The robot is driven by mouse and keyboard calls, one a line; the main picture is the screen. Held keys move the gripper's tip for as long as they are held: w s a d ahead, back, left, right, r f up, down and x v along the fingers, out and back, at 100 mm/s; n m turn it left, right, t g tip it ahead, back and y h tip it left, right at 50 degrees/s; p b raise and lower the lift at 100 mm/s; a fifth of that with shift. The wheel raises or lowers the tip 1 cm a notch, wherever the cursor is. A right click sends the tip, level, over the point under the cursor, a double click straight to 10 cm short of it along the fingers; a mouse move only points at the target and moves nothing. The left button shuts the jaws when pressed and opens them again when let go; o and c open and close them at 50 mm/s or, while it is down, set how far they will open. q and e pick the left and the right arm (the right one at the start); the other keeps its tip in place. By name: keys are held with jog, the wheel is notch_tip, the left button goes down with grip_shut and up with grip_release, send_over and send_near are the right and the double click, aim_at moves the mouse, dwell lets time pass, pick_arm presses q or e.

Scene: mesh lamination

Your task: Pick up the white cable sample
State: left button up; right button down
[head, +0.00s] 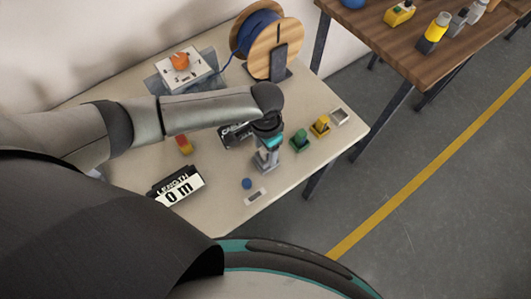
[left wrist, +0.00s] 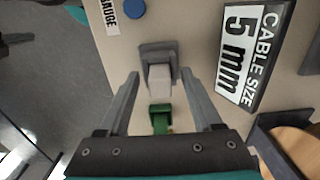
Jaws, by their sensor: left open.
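The white cable sample (left wrist: 158,76) is a pale block standing in a grey holder (left wrist: 157,50), seen in the left wrist view. My left gripper (left wrist: 162,77) is open, with one finger on each side of the sample and a gap showing at both sides. In the head view my left gripper (head: 267,153) points down over the grey holder (head: 264,167), and it mostly hides the sample there. My right gripper is not in view.
A green sample (head: 300,141), a yellow sample (head: 320,126) and an empty holder (head: 340,116) stand to the right.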

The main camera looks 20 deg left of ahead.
pick_arm(q)
grip_shut()
dwell(0.4)
